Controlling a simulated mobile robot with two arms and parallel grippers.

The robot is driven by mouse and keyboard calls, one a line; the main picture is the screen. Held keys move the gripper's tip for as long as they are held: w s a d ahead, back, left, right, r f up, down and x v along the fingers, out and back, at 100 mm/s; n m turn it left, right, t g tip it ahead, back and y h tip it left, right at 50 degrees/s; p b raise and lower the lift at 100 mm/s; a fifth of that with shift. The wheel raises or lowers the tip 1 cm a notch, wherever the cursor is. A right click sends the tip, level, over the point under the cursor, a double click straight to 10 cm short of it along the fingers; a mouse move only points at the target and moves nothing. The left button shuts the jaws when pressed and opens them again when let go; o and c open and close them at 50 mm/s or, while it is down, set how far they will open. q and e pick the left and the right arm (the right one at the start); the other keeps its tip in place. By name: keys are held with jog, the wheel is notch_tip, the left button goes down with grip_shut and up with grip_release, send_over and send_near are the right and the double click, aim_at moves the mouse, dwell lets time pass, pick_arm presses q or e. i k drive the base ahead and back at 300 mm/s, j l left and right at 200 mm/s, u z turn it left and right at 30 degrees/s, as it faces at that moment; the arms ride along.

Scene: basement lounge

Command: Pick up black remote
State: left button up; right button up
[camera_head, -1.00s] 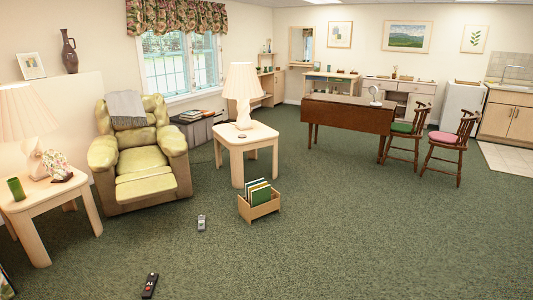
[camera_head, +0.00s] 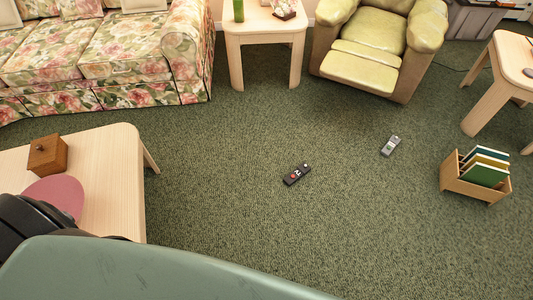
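The black remote (camera_head: 297,175) lies flat on the green carpet near the middle of the view, with a red and white mark on its top. A second, grey and silver handset (camera_head: 390,146) lies on the carpet to its right and a little farther off. The black remote is clear of other objects. Neither of my grippers is in view. A dark part and a grey-green part of what looks like my own body fill the lower left and bottom.
A pale table (camera_head: 112,180) with a wooden box (camera_head: 48,155) and a pink disc (camera_head: 55,194) stands at left. A floral sofa (camera_head: 110,62), side table (camera_head: 264,27) and green armchair (camera_head: 377,50) line the back. A book crate (camera_head: 472,187) is at right. Carpet around the remote is free.

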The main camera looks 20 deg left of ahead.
aim_at(288, 180)
jog(key=i+j+u, duration=0.15)
jog(key=i+u, duration=0.2)
jog(key=i, duration=0.2)
jog(key=i+u, duration=0.4)
jog(key=i, duration=0.15)
jog(key=i+j+z, duration=0.75)
